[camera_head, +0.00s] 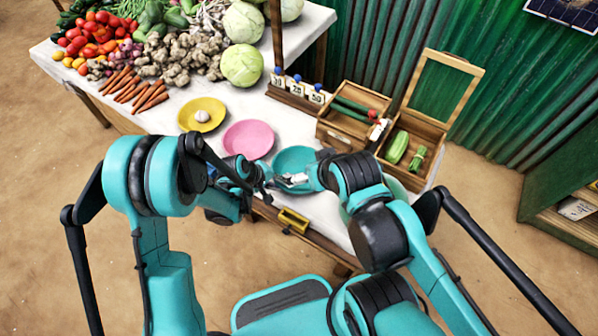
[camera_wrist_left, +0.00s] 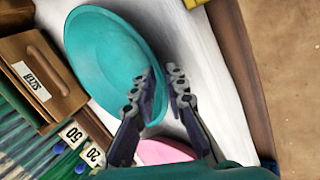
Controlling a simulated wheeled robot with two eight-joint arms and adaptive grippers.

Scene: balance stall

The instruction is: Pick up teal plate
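The teal plate (camera_head: 291,157) lies on the white-covered table, right of the pink plate (camera_head: 249,140); my right arm hides part of it in the head view. In the left wrist view the teal plate (camera_wrist_left: 103,58) shows almost whole and empty. My left gripper (camera_head: 295,179) is at the plate's near-left rim. In the left wrist view my left gripper (camera_wrist_left: 164,76) is open, with one finger over the plate's edge and the other over the white cloth; nothing is held. My right gripper cannot be made out.
A small yellow holder (camera_head: 293,221) is at the table's front edge. Number tags (camera_head: 297,89) stand behind.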

